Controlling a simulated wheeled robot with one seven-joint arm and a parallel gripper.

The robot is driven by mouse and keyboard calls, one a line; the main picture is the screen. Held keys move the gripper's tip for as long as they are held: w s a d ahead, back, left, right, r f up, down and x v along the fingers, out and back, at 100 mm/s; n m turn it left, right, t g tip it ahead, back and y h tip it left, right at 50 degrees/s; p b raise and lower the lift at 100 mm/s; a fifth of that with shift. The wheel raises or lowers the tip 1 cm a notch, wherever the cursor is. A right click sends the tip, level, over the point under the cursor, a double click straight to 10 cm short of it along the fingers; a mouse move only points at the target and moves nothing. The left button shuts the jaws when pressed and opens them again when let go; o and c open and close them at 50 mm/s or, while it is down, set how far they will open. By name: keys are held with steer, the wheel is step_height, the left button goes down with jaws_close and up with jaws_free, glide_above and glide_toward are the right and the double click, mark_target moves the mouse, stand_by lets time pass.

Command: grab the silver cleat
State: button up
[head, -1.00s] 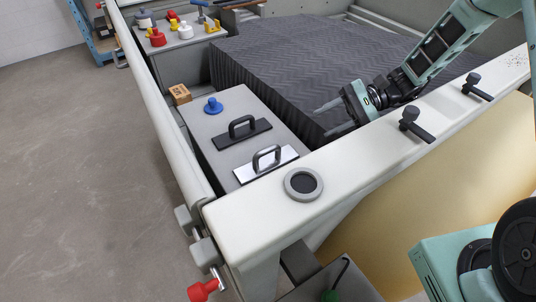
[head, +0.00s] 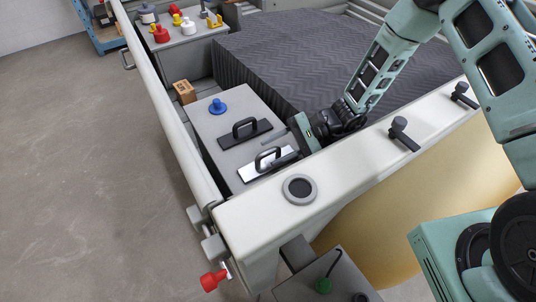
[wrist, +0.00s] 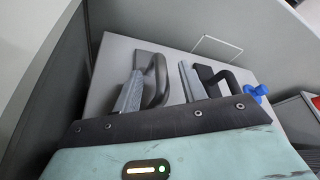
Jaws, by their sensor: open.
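The silver cleat (head: 252,172) is a bright flat plate with a grey loop handle, lying on the grey box top near the white rail. It also shows in the wrist view (wrist: 160,88). My gripper (head: 276,151) is open and low over the box, just right of the cleat. In the wrist view my gripper (wrist: 160,72) has one grey finger on each side of the cleat's handle, which stands between them. Whether either finger touches the handle cannot be told. Part of the cleat's plate is hidden by my gripper.
A similar black cleat (head: 245,133) lies just behind, close to one finger. A blue knob (head: 217,106) and a wooden block (head: 185,92) are farther back. The white rail (head: 330,185) with a round dark disc (head: 299,189) runs in front. A dark quilted surface (head: 300,60) lies behind.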

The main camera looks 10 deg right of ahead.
steer(key=shift+x, duration=0.95)
jaws_close()
